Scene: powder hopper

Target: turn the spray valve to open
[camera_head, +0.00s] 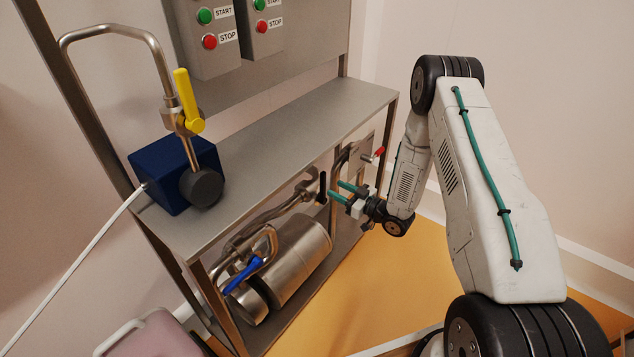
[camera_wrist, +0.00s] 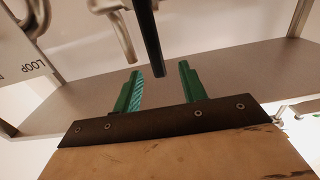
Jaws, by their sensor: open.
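Several valve handles show, and no readable label tells which is the spray valve. A black lever handle (camera_head: 322,187) sits on the steel pipework under the bench. My gripper (camera_head: 336,188) is open just right of it, fingers pointing at it. In the wrist view, the black handle (camera_wrist: 147,35) hangs down with its end in line with the gap between the green fingertips (camera_wrist: 158,74). I see no grip on it, and cannot tell if it lies between the fingers. A red handle (camera_head: 379,151) is at the right end, a blue one (camera_head: 243,274) lower left, and a yellow one (camera_head: 187,100) above the bench.
The steel bench (camera_head: 290,130) runs above my gripper. A steel cylinder (camera_head: 300,250) lies below the pipes. START and STOP boxes (camera_head: 205,55) hang on the back panel. A plate with "LOOP" lettering (camera_wrist: 25,65) is left in the wrist view. The orange floor at right is open.

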